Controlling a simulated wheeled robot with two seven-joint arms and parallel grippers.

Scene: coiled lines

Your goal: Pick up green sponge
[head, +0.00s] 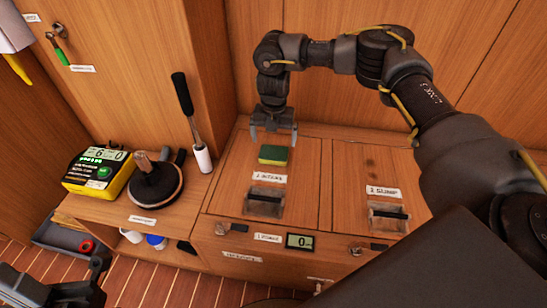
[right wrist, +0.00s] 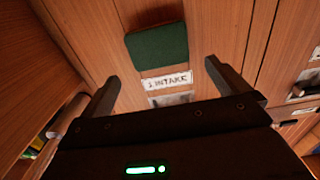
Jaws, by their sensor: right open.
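The green sponge (head: 273,154) has a yellow lower layer. It lies on the wooden hatch labelled as intake, above its label and recessed handle in the head view. In the right wrist view the sponge (right wrist: 157,46) shows its dark green face, beyond the fingertips and between their lines. My right gripper (head: 273,134) is open and empty, pointing down a little above and behind the sponge, apart from it. Both its fingers show in the right wrist view (right wrist: 160,77). My left gripper (head: 70,285) shows only in part at the lower left, and its jaws are unclear.
A yellow device with a display (head: 96,170), a round black object with a wooden handle (head: 155,185) and a standing white roller with a black handle (head: 194,130) are left of the hatch. A sump hatch (head: 375,175) lies right. Wooden panels rise behind.

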